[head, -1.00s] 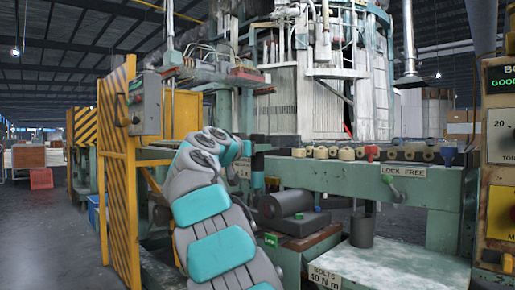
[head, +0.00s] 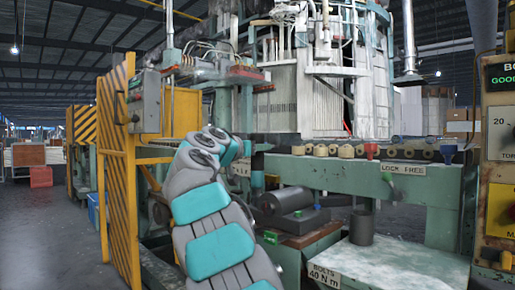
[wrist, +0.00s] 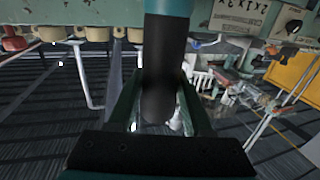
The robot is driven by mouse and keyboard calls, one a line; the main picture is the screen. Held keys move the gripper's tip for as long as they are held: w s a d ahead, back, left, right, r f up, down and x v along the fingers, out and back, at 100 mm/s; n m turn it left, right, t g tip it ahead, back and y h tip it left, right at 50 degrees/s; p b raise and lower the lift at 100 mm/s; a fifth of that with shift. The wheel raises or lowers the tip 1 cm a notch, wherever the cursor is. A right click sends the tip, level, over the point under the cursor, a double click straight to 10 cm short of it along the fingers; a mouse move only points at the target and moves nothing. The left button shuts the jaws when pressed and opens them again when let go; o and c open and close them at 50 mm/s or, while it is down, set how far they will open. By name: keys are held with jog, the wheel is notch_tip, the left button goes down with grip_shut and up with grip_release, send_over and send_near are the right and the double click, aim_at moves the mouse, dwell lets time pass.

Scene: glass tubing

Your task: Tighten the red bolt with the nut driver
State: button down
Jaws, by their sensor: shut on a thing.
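In the wrist view my gripper (wrist: 157,118) is shut on a dark cylindrical handle (wrist: 164,60) with a teal part at the top, which looks like the nut driver. Its far end is out of frame. In the head view my own arm covers the gripper, left of the red bolt. A red piece (wrist: 14,41) shows at the upper left of the wrist view; I cannot tell if it is the bolt.
Cream rollers (head: 346,151) line the beam, and a blue bolt or funnel-shaped piece (head: 448,151) stands further right. A dark cup (head: 361,227) stands on the pale BOLTS 40 N m table (head: 400,262). A control panel (head: 498,150) is at the right edge, a yellow striped gate (head: 118,175) at left.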

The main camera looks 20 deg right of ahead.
jog(key=shift+f, duration=0.1)
dwell(0.3)
jog(key=shift+r+p, duration=2.9)
jog(key=shift+r, duration=1)
